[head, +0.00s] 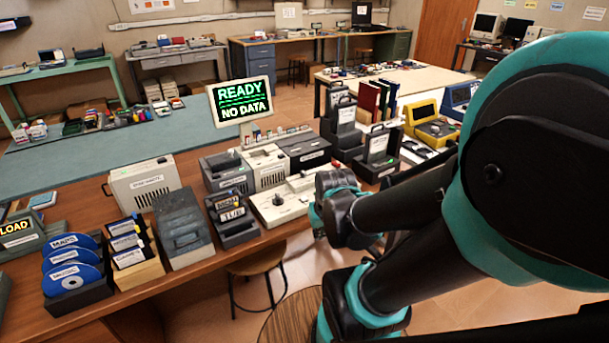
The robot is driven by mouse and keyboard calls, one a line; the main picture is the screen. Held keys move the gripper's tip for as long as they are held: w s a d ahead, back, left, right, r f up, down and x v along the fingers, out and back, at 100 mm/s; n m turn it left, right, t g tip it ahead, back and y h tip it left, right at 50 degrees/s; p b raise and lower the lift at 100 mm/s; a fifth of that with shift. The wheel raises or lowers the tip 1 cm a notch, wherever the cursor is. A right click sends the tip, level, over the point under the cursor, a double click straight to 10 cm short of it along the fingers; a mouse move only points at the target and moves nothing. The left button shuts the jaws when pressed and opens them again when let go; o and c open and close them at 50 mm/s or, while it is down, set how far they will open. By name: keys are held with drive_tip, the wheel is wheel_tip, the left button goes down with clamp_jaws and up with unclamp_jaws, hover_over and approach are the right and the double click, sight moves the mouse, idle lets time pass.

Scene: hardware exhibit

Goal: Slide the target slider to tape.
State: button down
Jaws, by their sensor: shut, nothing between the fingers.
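A cream control box (292,212) with a dark knob (278,200) on top stands near the front edge of the wooden bench. I cannot make out which part is the target slider, and no tape marking is readable. My arm (400,208), black and teal, reaches in from the right, and its far end (335,200) is just right of the cream box. In the picture it overlaps the box's right side; I cannot tell whether they touch. My gripper's fingers cannot be seen; they are hidden or out of view.
A black labelled device (232,218) and a grey drive box (183,228) stand left of the cream box. A monitor (241,101) reads "READY NO DATA". Blue discs (72,278) and labelled cartridges (128,243) crowd the front left. A stool (256,262) is below the bench.

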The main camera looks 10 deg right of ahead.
drive_tip(key=c, duration=2.2)
unclamp_jaws()
drive_tip(key=shift+o, duration=1.1)
drive_tip(key=shift+w+r, duration=0.2)
drive_tip(key=shift+w, duration=0.1)
drive_tip(key=o, duration=0.4)
drive_tip(key=w+r, duration=0.3)
drive_tip(key=w, duration=0.1)
drive_tip(key=w+r+n+g, duration=0.1)
drive_tip(key=w+r, duration=0.3)
drive_tip(key=w+r+g, duration=0.1)
drive_tip(key=w+r, duration=0.3)
drive_tip(key=w, duration=0.1)
drive_tip(key=shift+d+n, duration=0.2)
drive_tip(key=shift+n, duration=0.1)
drive_tip(key=shift+o, duration=0.2)
drive_tip(key=n+g, duration=0.2)
approach(303, 171)
wheel_tip(303, 171, down, 9)
drive_tip(key=shift+r, duration=0.15)
clamp_jaws()
